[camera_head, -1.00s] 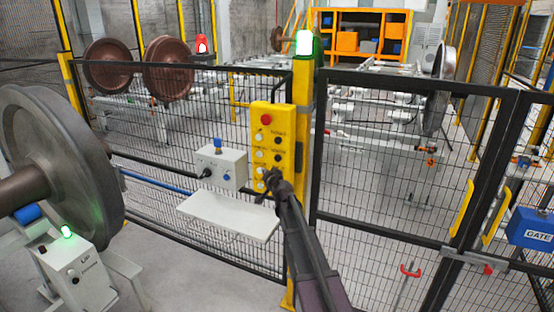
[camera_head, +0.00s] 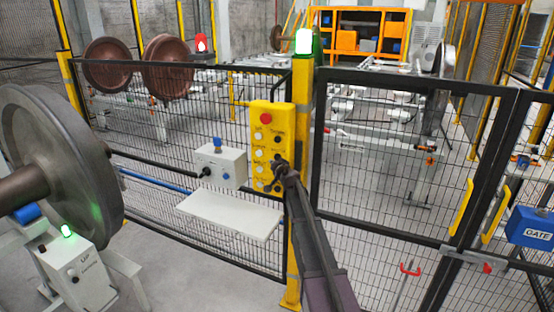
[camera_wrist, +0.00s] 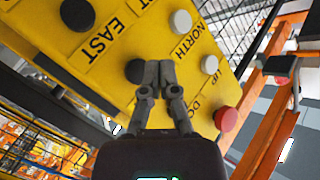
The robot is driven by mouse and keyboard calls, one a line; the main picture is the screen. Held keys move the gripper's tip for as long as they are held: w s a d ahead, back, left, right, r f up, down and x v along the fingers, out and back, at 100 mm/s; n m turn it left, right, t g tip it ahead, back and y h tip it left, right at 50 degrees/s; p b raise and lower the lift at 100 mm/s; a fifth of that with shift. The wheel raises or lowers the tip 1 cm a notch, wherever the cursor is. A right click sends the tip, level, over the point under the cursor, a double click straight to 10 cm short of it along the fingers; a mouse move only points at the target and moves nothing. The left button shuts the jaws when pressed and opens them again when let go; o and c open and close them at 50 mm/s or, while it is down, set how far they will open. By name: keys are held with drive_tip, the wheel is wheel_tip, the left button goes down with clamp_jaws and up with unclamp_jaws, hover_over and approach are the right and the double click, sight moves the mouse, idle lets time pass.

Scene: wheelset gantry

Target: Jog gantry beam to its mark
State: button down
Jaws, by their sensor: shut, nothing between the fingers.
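The yellow pendant (camera_head: 257,150) hangs on the fence post, with a red button at its top and rows of white and black buttons. The wrist view shows its tilted yellow face (camera_wrist: 60,42) with the words EAST, NORTH and UP. My gripper (camera_head: 277,165) is shut and empty at the pendant's lower right. In the wrist view my fingertips (camera_wrist: 159,66) are in front of the face, just beside a black button (camera_wrist: 135,71); I cannot tell whether they touch it. I cannot clearly pick out the gantry beam or its mark behind the fence.
A mesh fence (camera_head: 400,150) separates me from the white rails and brown wheels (camera_head: 168,68). A grey wheel (camera_head: 440,62) stands at the back right. A control box (camera_head: 220,166) and white shelf (camera_head: 230,214) are left of the pendant. A large wheel (camera_head: 85,150) is near left.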

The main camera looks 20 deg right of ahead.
sight(274, 157)
drive_tip(key=shift+w+d, duration=0.6)
drive_tip(key=shift+w, duration=0.05)
drive_tip(key=shift+w+d, duration=0.1)
drive_tip(key=shift+w, duration=0.05)
idle(1.1)
drive_tip(key=shift+w+d, duration=0.15)
drive_tip(key=shift+w+d, duration=0.3)
drive_tip(key=shift+w, duration=0.05)
idle(1.9)
drive_tip(key=shift+s+a, duration=0.1)
idle(1.6)
drive_tip(key=shift+s+a, duration=0.5)
drive_tip(key=shift+s, duration=0.05)
drive_tip(key=shift+s, duration=0.1)
drive_tip(key=shift+s+a, duration=1.65)
drive_tip(key=shift+s, duration=0.15)
